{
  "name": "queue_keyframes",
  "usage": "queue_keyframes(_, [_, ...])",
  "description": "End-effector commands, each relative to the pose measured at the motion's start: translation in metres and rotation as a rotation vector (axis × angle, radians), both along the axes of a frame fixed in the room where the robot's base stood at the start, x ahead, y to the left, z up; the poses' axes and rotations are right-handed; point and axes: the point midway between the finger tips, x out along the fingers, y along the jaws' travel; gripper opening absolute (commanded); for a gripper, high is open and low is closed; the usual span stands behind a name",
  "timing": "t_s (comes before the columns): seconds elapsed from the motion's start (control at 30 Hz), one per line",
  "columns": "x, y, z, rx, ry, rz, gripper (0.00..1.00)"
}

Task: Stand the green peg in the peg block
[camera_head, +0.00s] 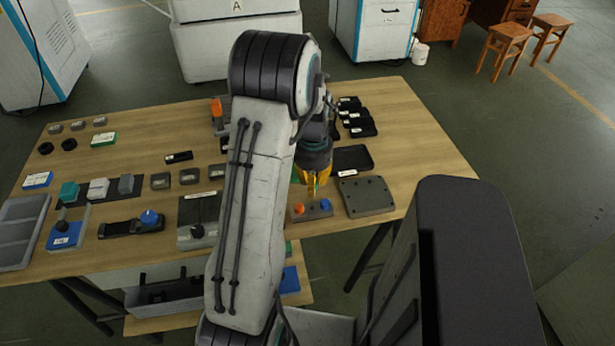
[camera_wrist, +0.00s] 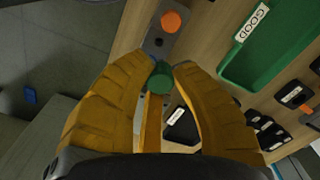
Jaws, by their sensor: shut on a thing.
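The green peg (camera_wrist: 160,79) is between the yellow fingertips of my gripper (camera_wrist: 159,72) in the wrist view, seen nearly end-on. My gripper (camera_head: 314,182) is shut on it and is over or just behind the grey peg block (camera_head: 312,213) near the table's front edge in the head view. The block carries an orange peg (camera_head: 298,208) at its left and a blue peg (camera_head: 325,205) at its right. The wrist view shows the orange peg (camera_wrist: 171,21) above the green one. The green peg's lower end is hidden, so I cannot tell whether it touches the block.
A grey plate with holes (camera_head: 366,196) lies right of the block, with a black tray (camera_head: 352,158) behind it. A green tray marked GOOD (camera_wrist: 262,45) is in the wrist view. Several black bins (camera_head: 358,122) stand at the back. My arm hides the table's middle.

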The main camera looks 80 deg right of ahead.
Motion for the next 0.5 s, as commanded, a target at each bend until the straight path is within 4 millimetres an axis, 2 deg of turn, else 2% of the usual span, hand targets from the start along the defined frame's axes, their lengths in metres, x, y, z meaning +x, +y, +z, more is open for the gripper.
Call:
queue_keyframes(0.2, [0.0005,0.0028,-0.0006,-0.001,0.001,-0.186,0.02])
queue_keyframes(0.5, [0.0006,0.0031,-0.0023,0.0,0.001,-0.29,0.02])
